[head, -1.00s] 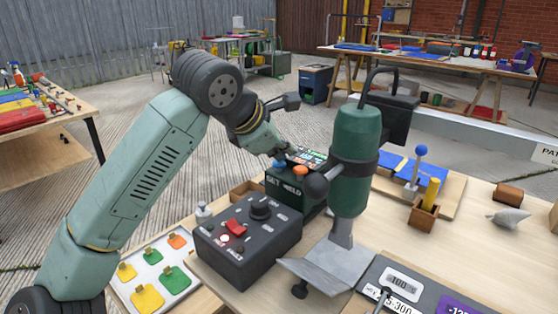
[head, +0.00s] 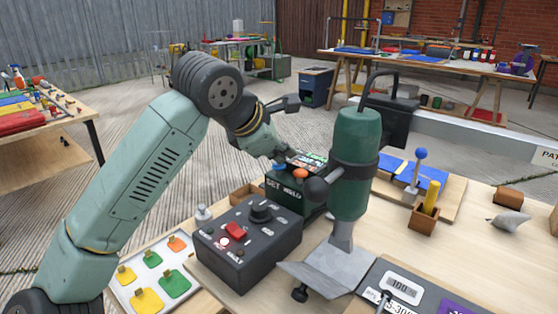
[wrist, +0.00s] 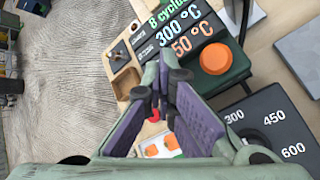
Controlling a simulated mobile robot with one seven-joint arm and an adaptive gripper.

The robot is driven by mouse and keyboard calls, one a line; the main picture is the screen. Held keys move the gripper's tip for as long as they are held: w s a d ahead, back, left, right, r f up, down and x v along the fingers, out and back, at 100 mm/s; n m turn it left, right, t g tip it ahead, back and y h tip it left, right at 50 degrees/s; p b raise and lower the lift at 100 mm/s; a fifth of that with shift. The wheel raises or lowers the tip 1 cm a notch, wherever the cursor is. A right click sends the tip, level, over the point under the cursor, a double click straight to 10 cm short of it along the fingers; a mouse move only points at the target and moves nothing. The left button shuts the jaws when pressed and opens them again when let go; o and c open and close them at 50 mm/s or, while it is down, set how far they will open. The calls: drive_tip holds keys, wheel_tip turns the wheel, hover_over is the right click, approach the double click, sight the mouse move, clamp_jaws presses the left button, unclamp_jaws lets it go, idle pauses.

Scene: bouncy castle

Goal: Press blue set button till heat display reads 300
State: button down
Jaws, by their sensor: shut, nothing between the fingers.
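The green welder unit (head: 284,193), lettered SET and WELD, stands on the workbench. Its display (wrist: 182,36) shows in the wrist view with lines reading "8 cycles", "300 °C" and "50 °C"; the left ends of the lines are partly cut off or covered. The orange button (wrist: 215,58) is beside the display and also shows in the head view (head: 300,174). My gripper (wrist: 166,72) is shut and empty, its tips over the SET side of the unit. The blue set button is hidden behind the fingers in the wrist view. Whether the tips touch it I cannot tell.
A green cylindrical press (head: 354,165) with a black knob stands right of the unit. A dark control box (head: 248,245) with a red switch is in front. A wooden tray (wrist: 124,83) lies beside the unit. A blue-topped lever (head: 420,153) is further right.

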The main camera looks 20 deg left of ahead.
sight(282, 166)
drive_tip(key=shift+r+p, duration=0.35)
drive_tip(key=shift+r, duration=0.45)
wheel_tip(282, 166, up, 5)
drive_tip(key=p, duration=0.3)
drive_tip(key=shift+d+r+p, duration=0.1)
drive_tip(key=shift+r+p, duration=0.1)
drive_tip(key=shift+p, duration=0.2)
idle(1.7)
